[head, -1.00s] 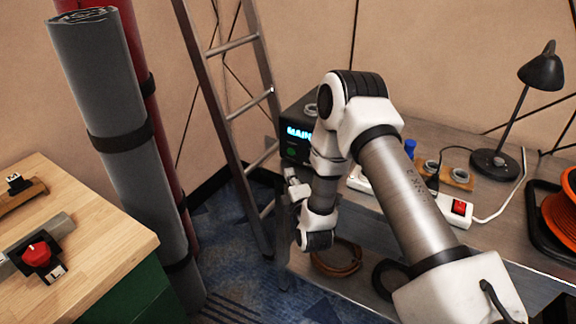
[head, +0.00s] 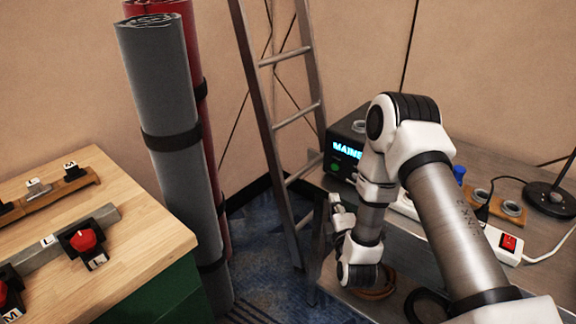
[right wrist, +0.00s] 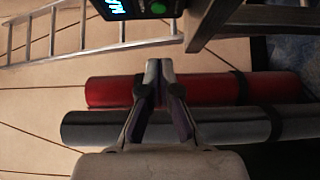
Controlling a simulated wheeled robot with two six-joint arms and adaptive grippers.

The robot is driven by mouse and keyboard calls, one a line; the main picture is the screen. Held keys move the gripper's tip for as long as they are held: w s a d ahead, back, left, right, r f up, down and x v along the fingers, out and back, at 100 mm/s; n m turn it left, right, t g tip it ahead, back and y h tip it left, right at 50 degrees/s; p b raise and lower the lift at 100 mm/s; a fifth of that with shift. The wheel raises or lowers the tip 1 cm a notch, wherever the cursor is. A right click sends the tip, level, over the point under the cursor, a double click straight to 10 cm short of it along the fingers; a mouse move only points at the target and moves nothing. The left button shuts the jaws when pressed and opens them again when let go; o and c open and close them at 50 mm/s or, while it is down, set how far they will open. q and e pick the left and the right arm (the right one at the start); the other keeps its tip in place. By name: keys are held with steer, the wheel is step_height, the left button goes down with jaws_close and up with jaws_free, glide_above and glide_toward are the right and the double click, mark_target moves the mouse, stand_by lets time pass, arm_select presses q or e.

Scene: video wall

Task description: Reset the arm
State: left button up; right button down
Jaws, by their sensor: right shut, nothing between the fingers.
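My right arm reaches in from the lower right of the head view. Its gripper (head: 338,212) is small there, beside the front edge of the grey bench and partly hidden by the wrist. In the right wrist view the gripper's fingers (right wrist: 159,72) are together at the tips with nothing between them. Behind the fingers in that view are a red roll (right wrist: 115,90) and a dark grey roll (right wrist: 90,127), with clear distance from them hard to judge. My left gripper is in neither view.
A grey bench (head: 400,258) at right holds a black box with a lit display (head: 345,150), a power strip (head: 500,240) and a lamp base (head: 550,198). A ladder (head: 290,125) and upright rolls (head: 165,110) stand by the wall. A wooden table (head: 130,225) with red knobs is at left.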

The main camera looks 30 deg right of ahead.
steer(key=s+a+f+m+g+y+p, duration=0.2)
steer(key=s+a+f+g+y+p, duration=0.5)
steer(key=s+a+f, duration=0.5)
steer(key=s+a+f+m+g, duration=0.1)
steer(key=s+m+g, duration=0.3)
steer(key=s, duration=0.5)
steer(key=s+a+f+m+g, duration=0.2)
steer(key=s+m+g, duration=0.3)
steer(key=s+m, duration=0.3)
steer(key=shift+s+f+g, duration=0.3)
steer(key=shift+s+f, duration=0.2)
steer(key=shift+s, duration=0.2)
